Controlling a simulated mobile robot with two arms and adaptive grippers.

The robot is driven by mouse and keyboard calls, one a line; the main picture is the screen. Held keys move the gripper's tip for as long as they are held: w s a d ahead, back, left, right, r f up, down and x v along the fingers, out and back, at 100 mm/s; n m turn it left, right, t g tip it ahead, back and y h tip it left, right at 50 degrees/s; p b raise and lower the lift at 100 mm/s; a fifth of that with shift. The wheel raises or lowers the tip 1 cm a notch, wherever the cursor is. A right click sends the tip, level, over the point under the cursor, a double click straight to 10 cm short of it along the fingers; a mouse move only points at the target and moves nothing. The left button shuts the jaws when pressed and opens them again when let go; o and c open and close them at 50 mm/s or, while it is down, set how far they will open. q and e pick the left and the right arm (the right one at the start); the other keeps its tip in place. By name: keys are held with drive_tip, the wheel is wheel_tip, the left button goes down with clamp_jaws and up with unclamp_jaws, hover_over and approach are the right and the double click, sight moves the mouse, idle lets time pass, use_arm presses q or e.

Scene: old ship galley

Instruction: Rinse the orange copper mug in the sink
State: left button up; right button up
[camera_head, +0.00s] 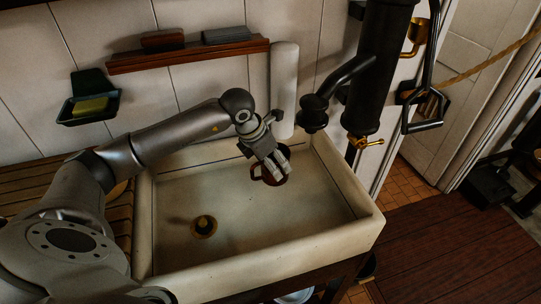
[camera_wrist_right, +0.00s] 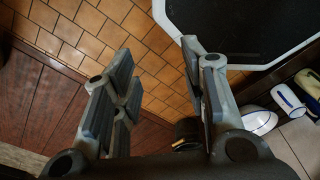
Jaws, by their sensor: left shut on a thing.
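The mug (camera_head: 257,172), dark reddish brown in this light, is held by my left gripper (camera_head: 275,167) over the back right part of the sink (camera_head: 165,262). My left gripper is shut on it, and the fingers hide much of the mug. The pale, rectangular sink has a brass drain (camera_head: 204,227) at its front left; no water shows in it. A black pump (camera_head: 372,70) stands behind the right rear corner. Its spout end (camera_head: 313,115) is to the right of and above the mug. My right gripper (camera_wrist_right: 158,65) is open and empty in the right wrist view.
A wall shelf (camera_head: 190,56) holds two blocks above the sink. A dark soap dish (camera_head: 88,105) hangs at left. A slatted wooden board (camera_head: 120,215) lies left of the sink. Pale and blue items (camera_wrist_right: 290,103) are at the right in the right wrist view.

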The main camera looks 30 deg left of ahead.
sight(271, 180)
use_arm(q)
wheel_tip(271, 180, down, 3)
drive_tip(key=shift+a+b, duration=0.1)
drive_tip(key=shift+b, duration=0.6)
wheel_tip(271, 180, down, 5)
drive_tip(key=b, duration=0.2)
drive_tip(key=shift+b, duration=0.3)
wheel_tip(271, 180, down, 7)
drive_tip(key=b, duration=0.4)
drive_tip(key=shift+f, duration=0.2)
drive_tip(key=shift+f+b, duration=0.5)
drive_tip(key=shift+f, duration=0.4)
use_arm(e)
wheel_tip(271, 180, down, 9)
drive_tip(key=shift+w+d+f, duration=0.15)
drive_tip(key=shift+w+d, duration=0.2)
drive_tip(key=shift+w, duration=0.05)
use_arm(q)
drive_tip(key=shift+s, duration=0.1)
use_arm(e)
drive_tip(key=shift+a, duration=0.15)
use_arm(q)
drive_tip(key=shift+r, duration=0.1)
